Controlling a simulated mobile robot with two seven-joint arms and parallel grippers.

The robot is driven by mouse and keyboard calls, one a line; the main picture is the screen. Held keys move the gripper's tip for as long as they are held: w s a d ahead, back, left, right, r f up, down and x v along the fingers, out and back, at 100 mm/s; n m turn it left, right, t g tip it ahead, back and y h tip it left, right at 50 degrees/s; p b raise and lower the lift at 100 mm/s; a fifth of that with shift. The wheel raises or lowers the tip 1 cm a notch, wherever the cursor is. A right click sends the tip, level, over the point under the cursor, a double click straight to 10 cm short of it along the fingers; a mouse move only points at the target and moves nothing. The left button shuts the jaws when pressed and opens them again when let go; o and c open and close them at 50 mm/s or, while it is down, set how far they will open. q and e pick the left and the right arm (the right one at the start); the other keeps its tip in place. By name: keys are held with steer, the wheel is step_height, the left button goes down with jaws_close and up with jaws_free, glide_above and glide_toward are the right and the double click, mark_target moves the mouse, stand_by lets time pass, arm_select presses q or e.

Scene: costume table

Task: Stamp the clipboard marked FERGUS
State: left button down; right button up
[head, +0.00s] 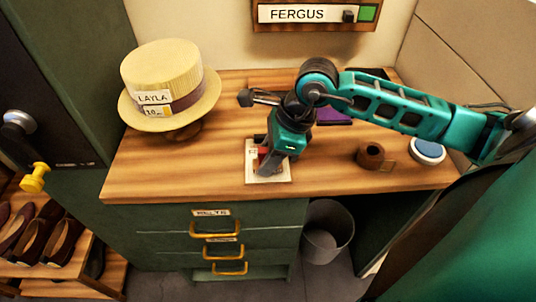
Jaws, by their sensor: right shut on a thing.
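A pale clipboard (280,175) lies on the wooden table near its front edge. Its lettering is mostly covered by my gripper; only what looks like a first letter F shows, so I cannot read the whole name. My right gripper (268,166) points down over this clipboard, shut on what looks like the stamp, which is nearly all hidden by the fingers. A bit of red shows beside the fingers. I cannot tell whether the stamp touches the clipboard. A round blue ink pad (428,149) sits at the table's right. My left gripper is not in view.
A straw hat (164,78) tagged LAYLA stands at the left. A brown tape-like roll (371,155) lies left of the pad; a purple item (335,116) lies behind my arm. A wall plate (307,14) reads FERGUS. A grey bin (327,232) stands below.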

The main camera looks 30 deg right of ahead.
mark_target(265, 149)
steer(key=shift+f+b, duration=0.55)
steer(key=shift+b, duration=0.05)
stand_by(0.6)
steer(key=shift+f, duration=0.15)
stand_by(1.6)
steer(key=shift+r+p, duration=1.25)
steer(key=shift+r, duration=1.25)
steer(key=shift+r+p, duration=0.35)
steer(key=shift+r, duration=0.8)
